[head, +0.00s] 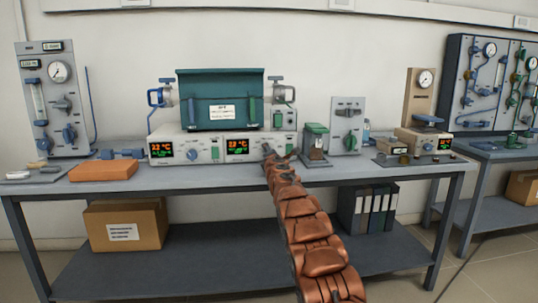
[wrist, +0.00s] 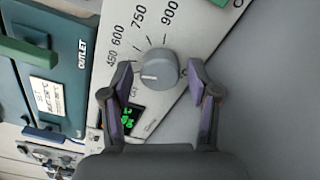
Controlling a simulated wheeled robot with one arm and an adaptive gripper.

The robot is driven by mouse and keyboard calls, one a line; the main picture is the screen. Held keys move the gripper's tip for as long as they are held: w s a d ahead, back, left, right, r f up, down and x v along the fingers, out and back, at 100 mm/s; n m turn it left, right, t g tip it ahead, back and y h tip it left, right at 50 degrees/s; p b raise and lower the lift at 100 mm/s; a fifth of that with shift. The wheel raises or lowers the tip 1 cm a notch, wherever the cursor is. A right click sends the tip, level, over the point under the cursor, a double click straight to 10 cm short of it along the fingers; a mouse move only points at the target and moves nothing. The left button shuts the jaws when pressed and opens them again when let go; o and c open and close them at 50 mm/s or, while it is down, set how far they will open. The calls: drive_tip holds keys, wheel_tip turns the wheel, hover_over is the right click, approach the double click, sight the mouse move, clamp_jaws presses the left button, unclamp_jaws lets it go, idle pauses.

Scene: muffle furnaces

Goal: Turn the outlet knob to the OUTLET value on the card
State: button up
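In the wrist view a round grey knob (wrist: 160,68) sits on a pale panel with a printed scale of 450, 600, 750 and 900. Its white pointer line faces left in the picture, near the 450 end. My gripper (wrist: 158,78) is open, one finger on each side of the knob, with no clear contact visible. In the head view my gripper (head: 275,153) is at the right control unit's front and hides the knob. A white card (wrist: 45,95) is on the teal furnace beside the word OUTLET; its print is too small to read. The card also shows in the head view (head: 221,112).
The teal furnace (head: 219,86) stands on the control units, with red and green displays (head: 237,147). A green-topped device (head: 315,143) stands close to the right of my gripper. An orange block (head: 103,170) lies at the left of the bench (head: 200,181).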

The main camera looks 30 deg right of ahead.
drive_tip(key=shift+o, duration=0.2)
drive_tip(key=shift+r, duration=0.1)
drive_tip(key=shift+s+r, duration=0.3)
drive_tip(key=shift+s, duration=0.05)
drive_tip(key=shift+s+a+r, duration=0.15)
drive_tip(key=shift+s, duration=0.2)
drive_tip(key=shift+s+a+f, duration=0.25)
drive_tip(key=shift+s+f, duration=0.2)
drive_tip(key=shift+r+v, duration=0.2)
drive_tip(key=shift+v, duration=0.8)
drive_tip(key=shift+s+a+f, duration=0.15)
drive_tip(key=shift+s+f, duration=0.1)
drive_tip(key=shift+s, duration=0.15)
drive_tip(key=shift+s+a+r, duration=0.25)
drive_tip(key=shift+s, duration=0.35)
drive_tip(key=shift+s+a+f, duration=0.25)
drive_tip(key=shift+s+f, duration=0.05)
drive_tip(key=shift+s, duration=0.1)
